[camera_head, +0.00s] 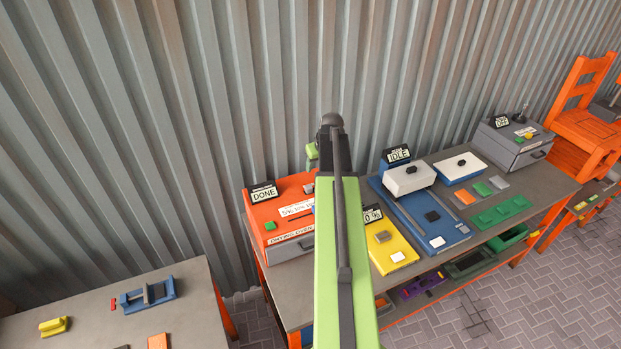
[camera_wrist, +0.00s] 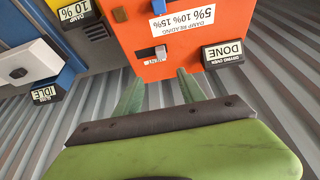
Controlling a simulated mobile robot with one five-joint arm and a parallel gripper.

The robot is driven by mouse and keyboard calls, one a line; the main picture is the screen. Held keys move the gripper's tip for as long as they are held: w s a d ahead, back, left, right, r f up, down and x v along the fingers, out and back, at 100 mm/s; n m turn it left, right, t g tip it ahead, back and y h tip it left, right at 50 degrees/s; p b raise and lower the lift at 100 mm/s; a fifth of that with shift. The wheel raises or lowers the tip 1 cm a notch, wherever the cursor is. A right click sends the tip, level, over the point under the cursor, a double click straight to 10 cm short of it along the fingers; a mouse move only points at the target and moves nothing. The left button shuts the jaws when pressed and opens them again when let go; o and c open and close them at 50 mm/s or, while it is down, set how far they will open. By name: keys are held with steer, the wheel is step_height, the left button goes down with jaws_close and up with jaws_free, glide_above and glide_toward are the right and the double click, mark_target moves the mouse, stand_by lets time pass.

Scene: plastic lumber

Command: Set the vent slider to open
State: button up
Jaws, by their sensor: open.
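The orange drying oven (camera_head: 261,206) stands on the long bench with a DONE sign at its back; the wrist view shows its top (camera_wrist: 180,70) upside down. The vent slider (camera_wrist: 160,51) is a small pale grey knob at one end of a short slot, beside a small label too small to read surely. My gripper (camera_wrist: 160,88) is open and empty, its two green fingers apart and pointing at the oven top near the slider. I see no contact with the knob. In the head view my green arm hides most of the gripper and part of the oven.
Beside the oven sit a yellow damp meter (camera_head: 393,253), a blue unit with an IDLE sign (camera_head: 398,155) and white blocks. A grey box marked OFF (camera_head: 510,145) stands farther right. The corrugated wall (camera_head: 200,120) rises close behind the bench. A separate table (camera_head: 190,310) is at left.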

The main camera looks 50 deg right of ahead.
mark_target(309, 187)
steer(key=b+x, duration=0.5)
steer(key=x, duration=0.1)
steer(key=b+x, duration=1.1)
steer(key=shift+w+a+f, duration=0.1)
steer(key=shift+a+f, duration=0.1)
steer(key=shift+f, duration=0.15)
steer(key=shift+r, duration=0.1)
steer(key=shift+c, duration=0.2)
jaws_close()
